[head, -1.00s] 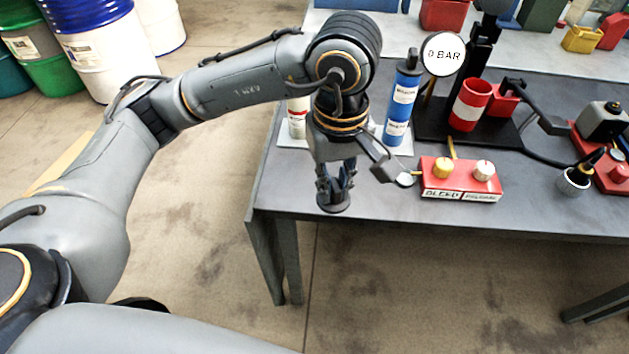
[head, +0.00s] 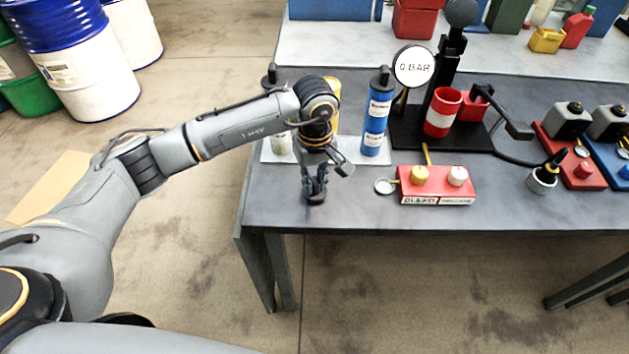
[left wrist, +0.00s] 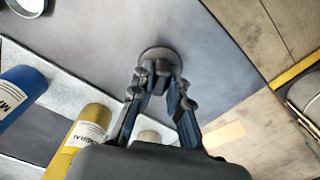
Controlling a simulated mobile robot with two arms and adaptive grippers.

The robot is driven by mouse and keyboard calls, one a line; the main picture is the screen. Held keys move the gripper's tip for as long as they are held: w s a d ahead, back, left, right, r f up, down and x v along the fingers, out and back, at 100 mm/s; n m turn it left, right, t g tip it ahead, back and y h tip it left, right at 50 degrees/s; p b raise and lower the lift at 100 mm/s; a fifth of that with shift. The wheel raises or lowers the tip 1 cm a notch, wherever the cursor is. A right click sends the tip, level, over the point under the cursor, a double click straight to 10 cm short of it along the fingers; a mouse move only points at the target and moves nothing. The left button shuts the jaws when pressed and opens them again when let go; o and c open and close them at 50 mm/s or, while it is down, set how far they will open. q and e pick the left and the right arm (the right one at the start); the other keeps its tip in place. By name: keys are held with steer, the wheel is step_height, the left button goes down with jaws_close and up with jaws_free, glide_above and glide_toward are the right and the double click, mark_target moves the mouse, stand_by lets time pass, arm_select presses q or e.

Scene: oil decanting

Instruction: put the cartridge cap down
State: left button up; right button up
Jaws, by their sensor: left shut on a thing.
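My left gripper (head: 314,183) is shut on the cartridge cap (head: 315,197), a small dark round piece with a wider flange at the bottom. The cap is over the grey table's front left part; I cannot tell whether it touches the top. In the left wrist view the cap (left wrist: 160,57) sits between the fingertips of the left gripper (left wrist: 161,75). A blue cartridge (head: 377,122) with a black top stands upright behind and to the right. A yellow cartridge (head: 334,92) and a pale one (head: 282,146) are partly hidden by my arm. My right gripper is not in view.
The cartridges stand on a light tray (head: 350,151). A red block with two knobs (head: 437,187) and a small round dish (head: 385,186) lie to the right. A gauge (head: 413,66) and red cup (head: 442,112) stand behind. The table's front left (head: 268,200) is bare.

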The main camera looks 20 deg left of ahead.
arm_select(q)
steer(key=shift+f, duration=0.6)
steer(key=shift+f, duration=0.15)
steer(key=o, duration=0.7)
steer(key=shift+o, duration=0.2)
